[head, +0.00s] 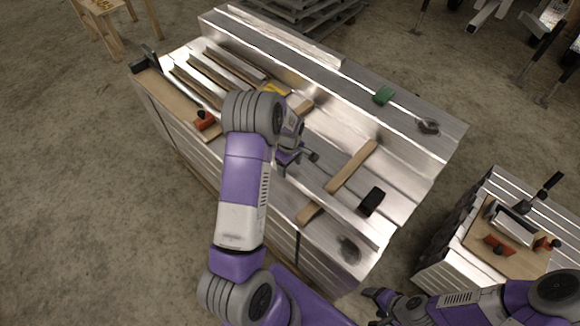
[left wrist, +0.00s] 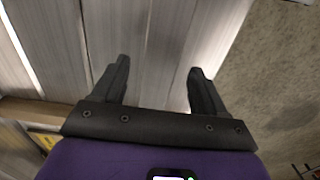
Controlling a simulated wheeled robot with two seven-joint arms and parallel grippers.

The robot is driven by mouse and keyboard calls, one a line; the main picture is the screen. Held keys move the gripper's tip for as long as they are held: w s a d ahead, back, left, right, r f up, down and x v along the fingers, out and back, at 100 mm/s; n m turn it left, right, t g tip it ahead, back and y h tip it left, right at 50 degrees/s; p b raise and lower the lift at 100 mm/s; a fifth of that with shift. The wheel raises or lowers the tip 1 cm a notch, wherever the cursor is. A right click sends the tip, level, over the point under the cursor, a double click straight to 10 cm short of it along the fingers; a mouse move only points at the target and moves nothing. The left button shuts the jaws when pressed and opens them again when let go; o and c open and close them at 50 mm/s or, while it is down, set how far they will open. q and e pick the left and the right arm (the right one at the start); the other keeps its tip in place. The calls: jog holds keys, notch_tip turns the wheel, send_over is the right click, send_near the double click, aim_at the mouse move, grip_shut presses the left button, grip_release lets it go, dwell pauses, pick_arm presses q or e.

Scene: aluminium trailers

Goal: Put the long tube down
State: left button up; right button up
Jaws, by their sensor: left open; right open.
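Several long bars or tubes lie side by side on the aluminium trailer stack (head: 410,158). One is a shiny long tube (head: 198,84) at the left end; I cannot tell which one the task means. My left gripper (head: 298,157) hangs over the middle of the stack, right of these bars. In the left wrist view its two fingers (left wrist: 158,68) are apart, with only grey metal panels behind them and nothing held. My right gripper (head: 376,302) is open and empty near the bottom edge, in front of the gap between the two stacks. My left arm hides part of the stack.
A smaller stack (head: 450,240) stands at right, carrying tools. Concrete floor is open at left.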

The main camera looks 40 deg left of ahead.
aim_at(290, 170)
pick_arm(q)
notch_tip(290, 170, up, 11)
jog(key=p, duration=0.2)
jog(key=shift+p, duration=0.3)
